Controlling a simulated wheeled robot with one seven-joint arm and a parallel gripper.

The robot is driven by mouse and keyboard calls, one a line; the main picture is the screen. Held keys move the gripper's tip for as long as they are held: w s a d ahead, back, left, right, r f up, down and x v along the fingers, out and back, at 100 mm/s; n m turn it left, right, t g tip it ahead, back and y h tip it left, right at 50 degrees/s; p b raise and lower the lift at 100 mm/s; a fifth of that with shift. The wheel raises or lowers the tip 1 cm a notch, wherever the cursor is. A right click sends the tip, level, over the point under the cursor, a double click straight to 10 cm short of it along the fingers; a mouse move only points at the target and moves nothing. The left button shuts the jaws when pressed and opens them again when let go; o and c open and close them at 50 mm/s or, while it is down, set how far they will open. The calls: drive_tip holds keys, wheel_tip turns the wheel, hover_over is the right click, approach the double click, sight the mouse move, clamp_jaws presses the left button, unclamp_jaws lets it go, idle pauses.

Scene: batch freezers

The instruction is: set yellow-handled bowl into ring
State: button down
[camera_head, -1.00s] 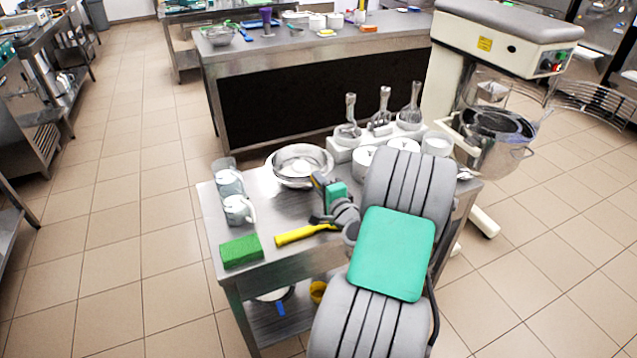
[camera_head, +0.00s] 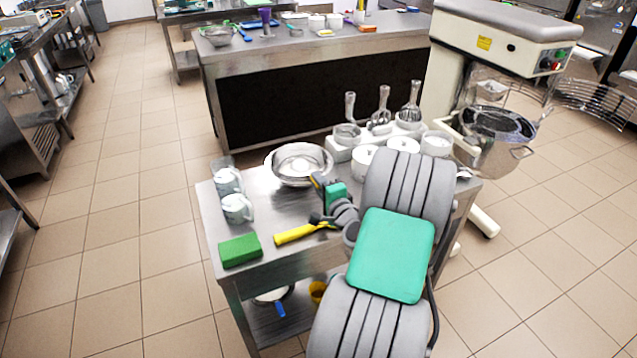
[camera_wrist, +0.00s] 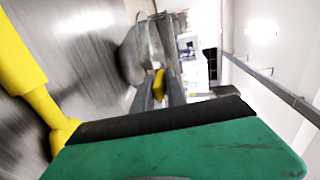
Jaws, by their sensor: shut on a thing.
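A steel bowl (camera_head: 299,158) is at the back of the steel table, left of my gripper (camera_head: 319,183). A wide shiny rim shows around the bowl; I cannot tell whether this is a separate ring or whether the bowl rests in it. In the wrist view, my gripper (camera_wrist: 160,92) is shut on a small yellow handle (camera_wrist: 158,82), with a blurred shiny surface beyond it that looks like part of the bowl. The handle is barely visible in the head view. The bowl looks about level there.
A yellow-handled tool (camera_head: 296,234) lies just in front of my gripper. White pots (camera_head: 363,160) and a utensil holder stand behind right. A mixer (camera_head: 500,60) is beyond.

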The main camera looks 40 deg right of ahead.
drive_tip(key=shift+f, duration=0.3)
drive_tip(key=c, duration=1.3)
unclamp_jaws()
drive_tip(key=shift+r, duration=0.1)
